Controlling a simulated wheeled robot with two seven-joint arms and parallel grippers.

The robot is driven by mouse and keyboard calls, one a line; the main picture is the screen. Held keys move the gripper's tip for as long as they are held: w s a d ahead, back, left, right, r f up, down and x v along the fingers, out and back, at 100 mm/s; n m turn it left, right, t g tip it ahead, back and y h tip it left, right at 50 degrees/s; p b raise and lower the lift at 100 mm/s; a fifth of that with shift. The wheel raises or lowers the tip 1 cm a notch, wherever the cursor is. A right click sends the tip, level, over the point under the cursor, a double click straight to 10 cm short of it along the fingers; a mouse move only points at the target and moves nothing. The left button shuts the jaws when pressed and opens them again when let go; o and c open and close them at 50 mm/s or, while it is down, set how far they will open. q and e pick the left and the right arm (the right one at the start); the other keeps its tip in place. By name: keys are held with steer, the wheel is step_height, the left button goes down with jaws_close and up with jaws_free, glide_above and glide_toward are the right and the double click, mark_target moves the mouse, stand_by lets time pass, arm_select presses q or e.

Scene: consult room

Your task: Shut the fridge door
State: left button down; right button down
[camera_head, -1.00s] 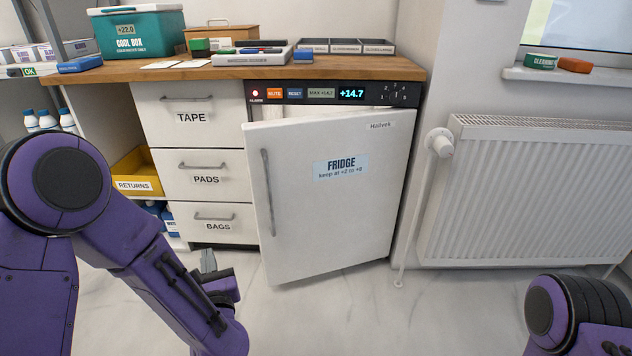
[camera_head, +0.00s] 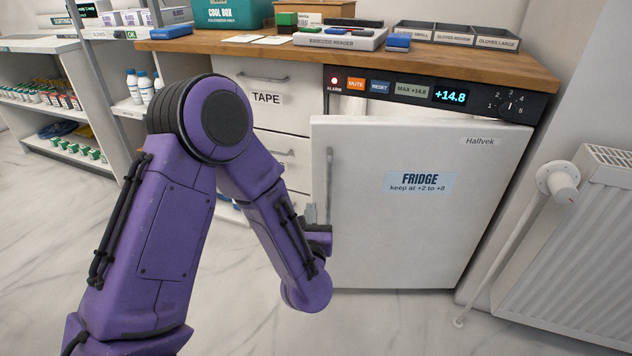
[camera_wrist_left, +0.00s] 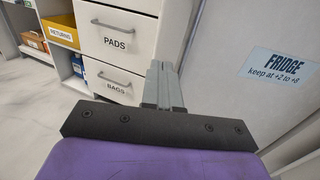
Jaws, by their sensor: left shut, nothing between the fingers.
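The white fridge door (camera_head: 425,215) stands ajar under the worktop, its left edge out from the cabinet and its hinge side at the right. It has a vertical grey handle (camera_head: 330,190) near its left edge and a FRIDGE label, which also shows in the left wrist view (camera_wrist_left: 276,64). My left gripper (camera_head: 311,213) is shut and empty, just left of the door's free edge, low beside the handle. In the left wrist view its grey fingers (camera_wrist_left: 163,85) are together, beside the door edge; I cannot tell whether they touch it. My right gripper is out of view.
The control panel (camera_head: 430,93) above the door shows a red alarm light and +14.8. Drawers (camera_head: 268,125) stand left of the fridge. A radiator (camera_head: 575,240) with a valve (camera_head: 563,183) and pipe stands at the right. The floor in front (camera_head: 400,325) is clear.

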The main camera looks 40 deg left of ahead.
mark_target(314, 177)
arm_select(q)
steer(key=b+x, duration=0.1)
steer(key=x, duration=1)
steer(key=shift+w+a, duration=0.1)
steer(key=shift+w, duration=0.1)
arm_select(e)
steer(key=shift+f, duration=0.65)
